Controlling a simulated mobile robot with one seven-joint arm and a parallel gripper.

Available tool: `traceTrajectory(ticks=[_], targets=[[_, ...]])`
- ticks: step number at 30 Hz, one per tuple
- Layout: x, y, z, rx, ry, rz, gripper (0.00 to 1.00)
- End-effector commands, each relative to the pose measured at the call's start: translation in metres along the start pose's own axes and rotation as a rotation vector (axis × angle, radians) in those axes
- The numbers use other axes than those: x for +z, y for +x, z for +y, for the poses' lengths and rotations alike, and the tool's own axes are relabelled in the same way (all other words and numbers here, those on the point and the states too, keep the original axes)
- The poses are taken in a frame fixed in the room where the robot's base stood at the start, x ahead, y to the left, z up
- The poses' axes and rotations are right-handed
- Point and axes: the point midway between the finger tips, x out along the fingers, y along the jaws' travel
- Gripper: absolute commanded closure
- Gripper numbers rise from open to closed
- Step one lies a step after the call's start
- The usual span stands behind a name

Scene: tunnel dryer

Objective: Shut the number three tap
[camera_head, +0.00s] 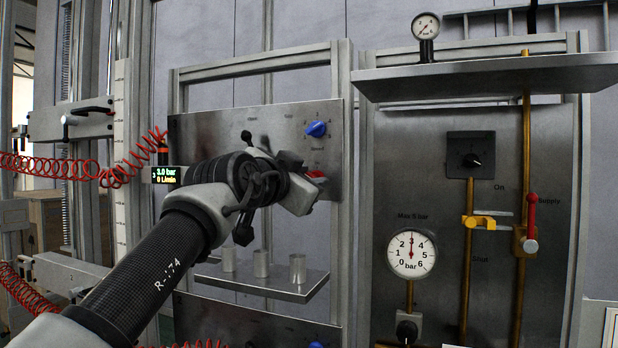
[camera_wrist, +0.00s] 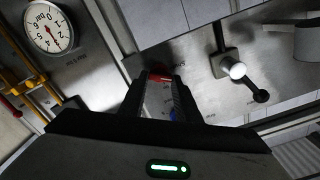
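My gripper (camera_wrist: 163,85) points at the upper metal panel (camera_head: 210,130), its two dark fingers apart. A red knob (camera_wrist: 160,78) shows between the fingertips in the wrist view; whether they touch it I cannot tell. In the head view the red knob (camera_head: 317,176) sits just right of my wrist, partly covered. A blue knob (camera_head: 316,129) is above it on the same panel. A lever with a black ball and bright hub (camera_wrist: 237,69) stands right of the fingers in the wrist view. I cannot read which tap is number three.
The right panel carries a pressure gauge (camera_head: 411,254), a black knob (camera_head: 470,155), a yellow valve (camera_head: 479,222) and a red-handled valve (camera_head: 532,212). A metal shelf (camera_head: 490,76) juts out above them. Metal cups (camera_head: 298,268) stand on a lower ledge (camera_head: 315,284) below my wrist.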

Motion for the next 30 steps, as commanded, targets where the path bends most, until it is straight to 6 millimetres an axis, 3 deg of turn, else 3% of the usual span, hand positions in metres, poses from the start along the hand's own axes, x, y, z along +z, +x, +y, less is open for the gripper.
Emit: traceTrajectory(ticks=[2,11,30], targets=[[-0.0005,-0.0002,-0.0007,-0.002,0.0,0.001,0.93],[-0.0002,-0.0001,-0.0004,-0.002,-0.04,0.001,0.93],[-0.0001,-0.0003,-0.0023,-0.002,-0.441,0.003,0.93]])
